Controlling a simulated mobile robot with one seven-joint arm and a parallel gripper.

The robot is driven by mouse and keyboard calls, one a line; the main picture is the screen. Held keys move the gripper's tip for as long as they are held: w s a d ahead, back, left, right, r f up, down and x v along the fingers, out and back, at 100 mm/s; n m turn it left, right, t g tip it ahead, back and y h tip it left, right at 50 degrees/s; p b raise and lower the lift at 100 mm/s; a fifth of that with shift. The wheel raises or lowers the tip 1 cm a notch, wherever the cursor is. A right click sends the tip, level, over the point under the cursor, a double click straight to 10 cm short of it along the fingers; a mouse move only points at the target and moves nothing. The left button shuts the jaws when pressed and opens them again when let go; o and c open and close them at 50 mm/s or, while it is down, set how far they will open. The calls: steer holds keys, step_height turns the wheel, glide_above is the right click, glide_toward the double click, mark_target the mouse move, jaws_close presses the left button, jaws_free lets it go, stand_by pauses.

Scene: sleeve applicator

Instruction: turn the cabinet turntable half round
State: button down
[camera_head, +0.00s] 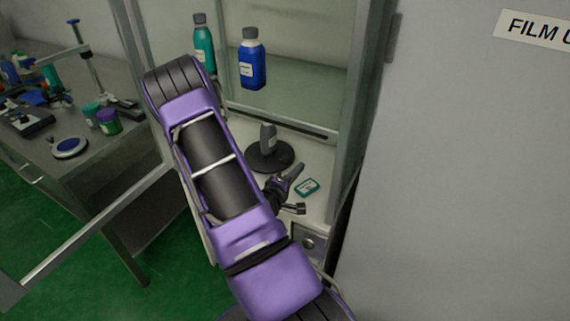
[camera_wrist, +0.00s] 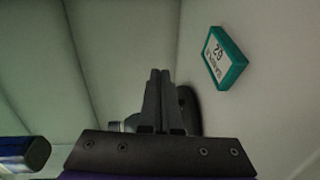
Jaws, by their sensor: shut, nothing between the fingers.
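The turntable (camera_head: 262,165) is a dark round disc on the pale floor of the cabinet, with a grey bottle (camera_head: 267,138) standing upright on it. My gripper (camera_head: 298,168) is at the front right of the disc in the head view; I cannot tell whether it touches it. In the wrist view the fingers (camera_wrist: 160,74) are together with nothing between them. Behind them a dark curved part of the turntable (camera_wrist: 188,103) shows, with part of the bottle (camera_wrist: 131,122) to the left. The rest of both is hidden by the fingers.
A teal-edged label block (camera_head: 307,186) lies on the cabinet floor right of my gripper. A teal bottle (camera_head: 203,45) and a blue bottle (camera_head: 252,60) are higher up in the cabinet. The cabinet frame (camera_head: 358,95) bounds the right side. A cluttered bench (camera_head: 80,165) is at left.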

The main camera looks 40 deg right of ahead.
mark_target(274, 166)
steer(key=w+n, duration=0.1)
steer(key=w+r+n+g+h, duration=0.1)
steer(key=w, duration=0.1)
steer(key=w+r+n+g, duration=0.1)
steer(key=w, duration=0.1)
steer(key=shift+h, duration=0.4)
steer(key=w+a+n+g+y, duration=0.1)
steer(key=w+a+n+g, duration=0.1)
steer(key=w+a, duration=0.1)
steer(key=w+a+f+n+g+y, duration=0.1)
steer(key=w+a+n+g, duration=0.2)
steer(key=w+a, duration=0.1)
steer(key=w+a+n+g, duration=0.2)
steer(key=w+a+n, duration=0.1)
steer(key=a, duration=0.1)
steer(key=shift+w+a+f+g+y+p, duration=0.15)
steer(key=shift+w+f+g+y+p, duration=0.15)
steer(key=shift+f+y+p, duration=0.1)
steer(key=shift+w+a+f+n+y, duration=0.15)
steer(key=shift+a+n+y, duration=0.15)
steer(key=shift+a+n, duration=0.15)
steer(key=x, duration=1.4)
